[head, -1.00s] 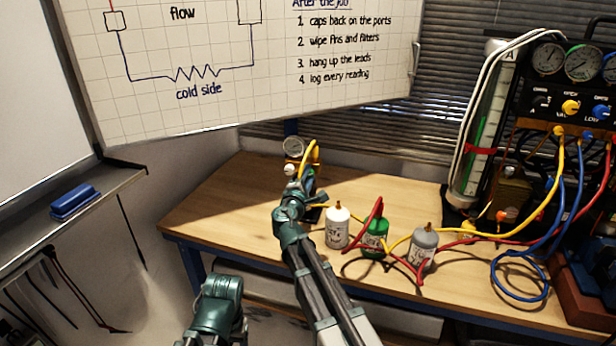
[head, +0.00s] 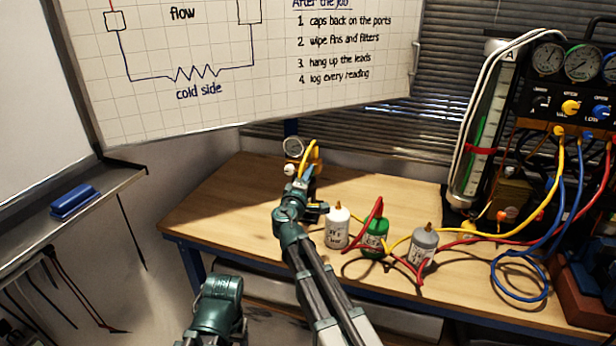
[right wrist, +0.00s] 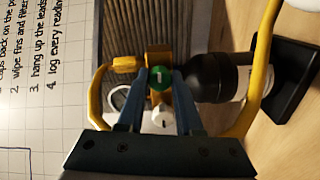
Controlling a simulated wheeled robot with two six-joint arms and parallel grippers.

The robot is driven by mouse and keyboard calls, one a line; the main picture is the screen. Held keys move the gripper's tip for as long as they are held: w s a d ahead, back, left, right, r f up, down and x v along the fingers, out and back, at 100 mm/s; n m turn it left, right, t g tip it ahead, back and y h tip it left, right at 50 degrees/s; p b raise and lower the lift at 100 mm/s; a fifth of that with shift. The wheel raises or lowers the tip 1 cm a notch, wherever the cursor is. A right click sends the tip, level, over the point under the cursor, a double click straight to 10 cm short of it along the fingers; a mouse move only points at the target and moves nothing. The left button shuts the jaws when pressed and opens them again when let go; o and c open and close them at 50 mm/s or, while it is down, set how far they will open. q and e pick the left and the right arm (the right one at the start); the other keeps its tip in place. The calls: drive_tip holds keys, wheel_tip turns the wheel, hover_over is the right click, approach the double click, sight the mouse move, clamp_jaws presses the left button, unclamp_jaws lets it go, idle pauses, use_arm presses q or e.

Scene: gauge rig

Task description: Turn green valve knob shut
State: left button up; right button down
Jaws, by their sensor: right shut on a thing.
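The green valve knob (right wrist: 160,78) is a small round disc with a pale mark, on a yellow-brass valve block (right wrist: 158,55) in the right wrist view. My right gripper (right wrist: 159,82) is shut on the knob, with one blue-grey finger on each side. In the head view my right gripper (head: 305,180) reaches the valve unit at the back left of the bench and hides the green knob. A white knob (right wrist: 162,118) sits beside the green one. It also shows in the head view (head: 289,169). My left gripper is not in view.
A gauge (head: 293,147) and a yellow hose (head: 312,150) are on the valve unit. The bench (head: 215,205) is clear at left.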

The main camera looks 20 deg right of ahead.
drive_tip(key=shift+s, duration=0.1)
drive_tip(key=c, duration=0.6)
unclamp_jaws()
drive_tip(key=shift+o, duration=0.2)
drive_tip(key=v, duration=1.3)
drive_tip(key=shift+s+a, duration=0.2)
drive_tip(key=shift+s, duration=0.1)
